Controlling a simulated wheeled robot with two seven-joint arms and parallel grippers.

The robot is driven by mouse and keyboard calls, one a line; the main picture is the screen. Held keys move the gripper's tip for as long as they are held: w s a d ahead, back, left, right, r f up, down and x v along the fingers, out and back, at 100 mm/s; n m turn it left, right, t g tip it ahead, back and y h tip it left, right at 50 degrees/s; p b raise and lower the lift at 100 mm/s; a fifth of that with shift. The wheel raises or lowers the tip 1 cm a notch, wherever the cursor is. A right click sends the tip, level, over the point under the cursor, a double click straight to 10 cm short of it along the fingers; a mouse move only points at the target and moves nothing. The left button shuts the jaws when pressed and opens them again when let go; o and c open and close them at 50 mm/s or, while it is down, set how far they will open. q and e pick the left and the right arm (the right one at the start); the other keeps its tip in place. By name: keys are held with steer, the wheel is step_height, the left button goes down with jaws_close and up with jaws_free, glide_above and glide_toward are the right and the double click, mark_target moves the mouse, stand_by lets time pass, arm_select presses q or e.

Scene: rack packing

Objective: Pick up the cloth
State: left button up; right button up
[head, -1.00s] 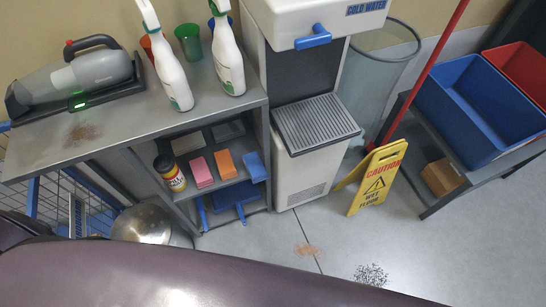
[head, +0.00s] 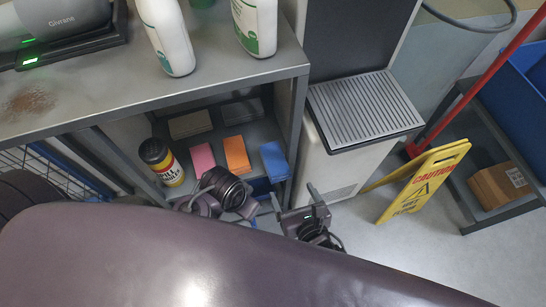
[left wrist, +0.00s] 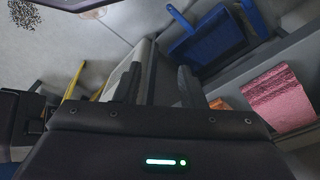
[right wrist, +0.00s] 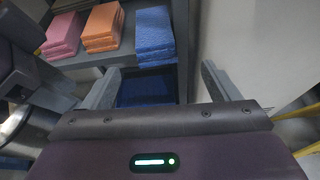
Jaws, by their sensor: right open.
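Folded cloth stacks lie on the shelf under the counter: pink (head: 202,158), orange (head: 237,154) and blue (head: 274,161). In the right wrist view the pink (right wrist: 64,34), orange (right wrist: 102,27) and blue (right wrist: 154,35) stacks lie beyond the fingers. My right gripper (head: 296,198) is open and empty, in front of and below the blue stack, apart from it. My left gripper (left wrist: 158,88) has its fingers apart with nothing between them; in its wrist view the pink stack (left wrist: 278,100) and a bit of orange (left wrist: 218,104) lie to the right.
A black-and-yellow bottle (head: 162,163) stands left of the cloths. The counter (head: 110,90) overhangs the shelf. The water dispenser (head: 335,165) stands close on the right, then a yellow caution sign (head: 421,184). A blue dustpan (left wrist: 208,40) shows in the left wrist view.

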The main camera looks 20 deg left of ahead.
mark_target(282, 177)
steer(key=shift+n, duration=0.6)
steer(key=b+x, duration=0.3)
steer(key=x, duration=0.3)
steer(key=shift+a+f, duration=0.35)
steer(key=shift+a, duration=0.05)
steer(key=shift+w+a, duration=0.15)
steer(key=shift+w, duration=0.15)
arm_select(q)
steer(key=d, duration=0.1)
steer(key=w+d+t, duration=0.1)
steer(key=d+t+h, duration=0.1)
steer(key=shift+w+d+m, duration=0.1)
steer(key=shift+w+m, duration=0.25)
steer(key=shift+m, duration=0.05)
arm_select(e)
steer(key=shift+c, duration=0.3)
steer(key=c, duration=1)
